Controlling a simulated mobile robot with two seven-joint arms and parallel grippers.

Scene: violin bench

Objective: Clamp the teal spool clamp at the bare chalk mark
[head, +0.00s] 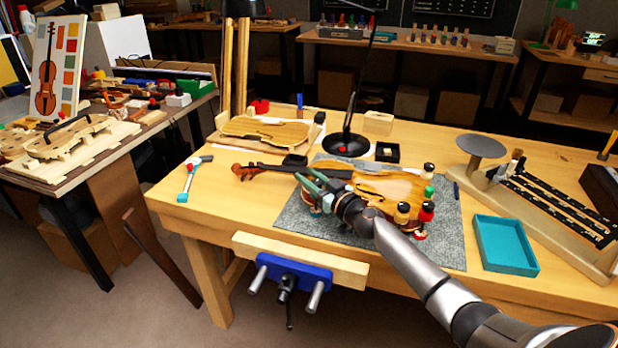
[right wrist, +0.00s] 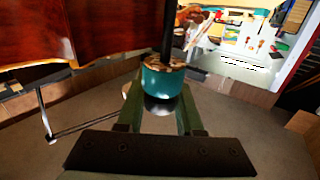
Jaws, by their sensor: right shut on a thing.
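The violin (head: 385,186) lies on a grey mat (head: 440,245) on the bench, its dark scroll end pointing left. My right gripper (head: 312,190) is at the left part of the violin body, near the mat's left side. In the right wrist view its green fingers (right wrist: 160,103) are shut on the teal spool clamp (right wrist: 162,82), which has a dark rod rising from it. The red-brown violin side (right wrist: 90,35) is left of the clamp; I cannot tell whether they touch. I cannot make out the chalk mark. My left gripper is out of view.
A teal tray (head: 505,245) is to the right. A black lamp (head: 346,145) stands behind. A blue vise (head: 290,272) is on the front edge.

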